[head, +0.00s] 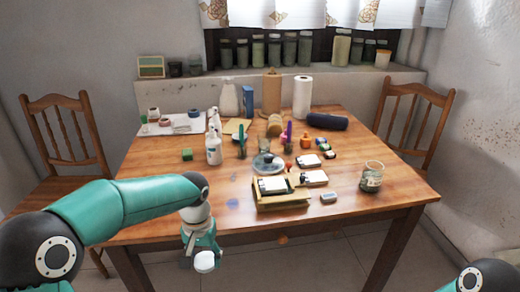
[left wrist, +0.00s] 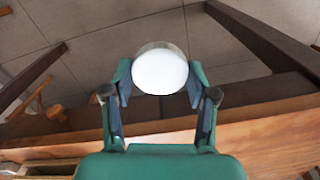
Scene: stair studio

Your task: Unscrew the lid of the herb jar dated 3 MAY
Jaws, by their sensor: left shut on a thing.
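My left gripper (head: 203,252) hangs in front of the table's near edge, shut on a round white lid (head: 205,262). In the left wrist view the lid (left wrist: 160,72) sits between the fingertips, its flat face towards the camera. A greyish rim shows behind its far edge; I cannot tell whether a jar is attached. A glass jar (head: 371,179) with a pale label and dark contents stands upright on the table at the right, with no lid visible on it. No date can be read. My right gripper is not in view.
The table (head: 345,217) holds a wooden tray-like stand (head: 281,205), a white bottle (head: 213,149), a dark pouch (head: 320,121) and a paper roll (head: 302,97). Several jars stand on the windowsill behind. Chairs flank the table. The table's front left is fairly clear.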

